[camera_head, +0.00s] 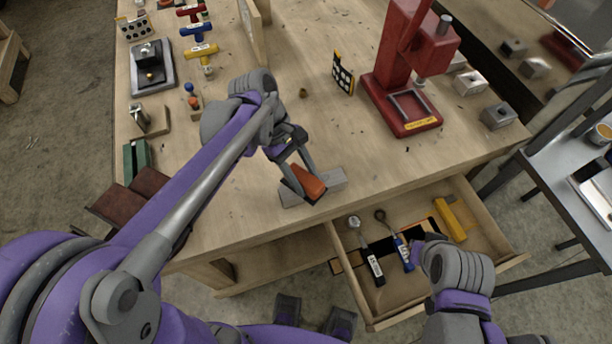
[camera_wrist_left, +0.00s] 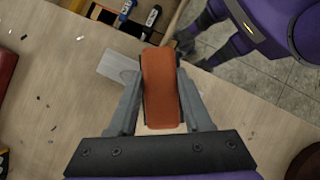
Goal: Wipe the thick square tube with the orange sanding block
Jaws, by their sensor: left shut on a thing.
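My left gripper (camera_head: 305,178) is shut on the orange sanding block (camera_head: 310,181). The block also shows between the fingers in the left wrist view (camera_wrist_left: 161,88). The thick square tube (camera_head: 335,180) is a short grey metal piece lying on the wooden workbench near its front edge. In the left wrist view the tube (camera_wrist_left: 118,67) shows beyond the fingers, partly hidden by the block. The block is over the tube; I cannot tell if they touch. My right gripper (camera_head: 420,252) is by the open drawer, its fingers mostly hidden by its wrist.
The open drawer (camera_head: 385,318) holds a yellow bar (camera_head: 450,219) and several tools. A red press (camera_head: 402,110) stands at the right of the workbench (camera_head: 240,220). Tee-handled tools and a black fixture (camera_head: 152,70) are at the far left. Bench between them is mostly clear.

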